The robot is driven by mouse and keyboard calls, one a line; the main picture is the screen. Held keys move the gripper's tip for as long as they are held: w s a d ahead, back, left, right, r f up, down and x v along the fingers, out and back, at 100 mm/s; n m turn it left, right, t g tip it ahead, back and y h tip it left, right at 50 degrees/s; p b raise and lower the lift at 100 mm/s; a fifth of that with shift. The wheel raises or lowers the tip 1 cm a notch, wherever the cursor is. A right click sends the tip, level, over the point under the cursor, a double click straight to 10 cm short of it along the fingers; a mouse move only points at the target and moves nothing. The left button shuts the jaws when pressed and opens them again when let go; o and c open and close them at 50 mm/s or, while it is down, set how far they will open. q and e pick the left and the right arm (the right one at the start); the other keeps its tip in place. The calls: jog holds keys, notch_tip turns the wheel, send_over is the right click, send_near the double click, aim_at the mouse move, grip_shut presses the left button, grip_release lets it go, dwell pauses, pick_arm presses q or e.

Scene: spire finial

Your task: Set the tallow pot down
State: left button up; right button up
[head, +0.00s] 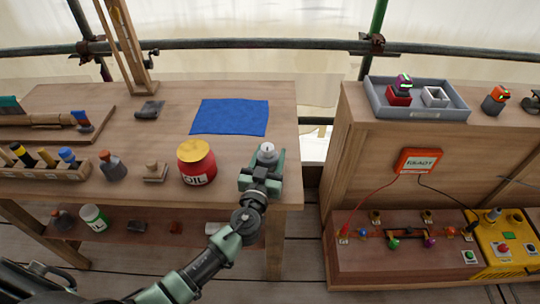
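A small grey pot with a pale top (267,150), which looks like the tallow pot, is between the fingers of my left gripper (262,168). The gripper appears shut on it, and its body hides the pot's lower part. They are over the right front part of the wooden workbench (165,105). I cannot tell whether the pot touches the bench top. My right gripper is not in view.
A red OIL pot (198,168) with a yellow lid stands left of the gripper. A blue cloth (230,117) lies behind. A grey tray (455,112) is on the right bench.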

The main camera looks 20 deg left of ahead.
pick_arm(q)
jog(key=shift+f+b, duration=0.2)
jog(key=shift+b, duration=0.1)
jog(key=o, duration=1.5)
